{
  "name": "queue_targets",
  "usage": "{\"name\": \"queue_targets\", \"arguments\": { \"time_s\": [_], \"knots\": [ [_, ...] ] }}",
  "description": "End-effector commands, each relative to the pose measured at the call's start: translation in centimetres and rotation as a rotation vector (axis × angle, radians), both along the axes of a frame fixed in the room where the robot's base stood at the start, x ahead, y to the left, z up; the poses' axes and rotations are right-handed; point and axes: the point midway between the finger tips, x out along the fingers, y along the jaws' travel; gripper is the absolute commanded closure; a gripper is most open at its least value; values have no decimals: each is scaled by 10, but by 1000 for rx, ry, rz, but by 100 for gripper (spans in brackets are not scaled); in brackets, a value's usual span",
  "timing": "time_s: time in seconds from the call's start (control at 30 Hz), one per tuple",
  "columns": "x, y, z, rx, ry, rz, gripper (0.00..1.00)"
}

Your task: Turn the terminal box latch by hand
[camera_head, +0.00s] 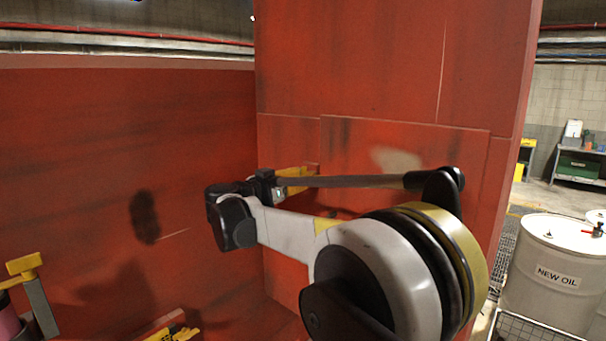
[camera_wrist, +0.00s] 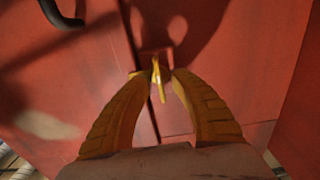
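The terminal box (camera_head: 390,60) is a large red cabinet with panel seams in the head view. In the wrist view its red front (camera_wrist: 240,60) fills most of the picture, with a dark vertical seam. A small yellow latch (camera_wrist: 157,82) sticks out at the seam. My gripper (camera_wrist: 160,74) has two curved yellow fingers, their tips close together on either side of the latch, which they appear to pinch. In the head view my gripper (camera_head: 304,176) reaches the red face; the latch is hidden there.
A dark curved handle (camera_wrist: 61,14) shows at the wrist view's top left. White drums (camera_head: 553,270) and a shelf (camera_head: 580,165) stand to the right. Yellow parts (camera_head: 25,264) are at lower left. A red wall (camera_head: 100,130) fills the left.

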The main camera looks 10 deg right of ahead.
Motion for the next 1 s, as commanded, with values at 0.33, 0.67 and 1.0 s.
{"name": "queue_targets", "arguments": {
  "time_s": [0.33, 0.67, 1.0],
  "knots": [
    [1, -1, 0, 0, 0, 0, 97],
    [1, -1, 0, -3, 4, 0, 100],
    [1, -1, -2, -73, 101, 0, 100]
  ]
}}
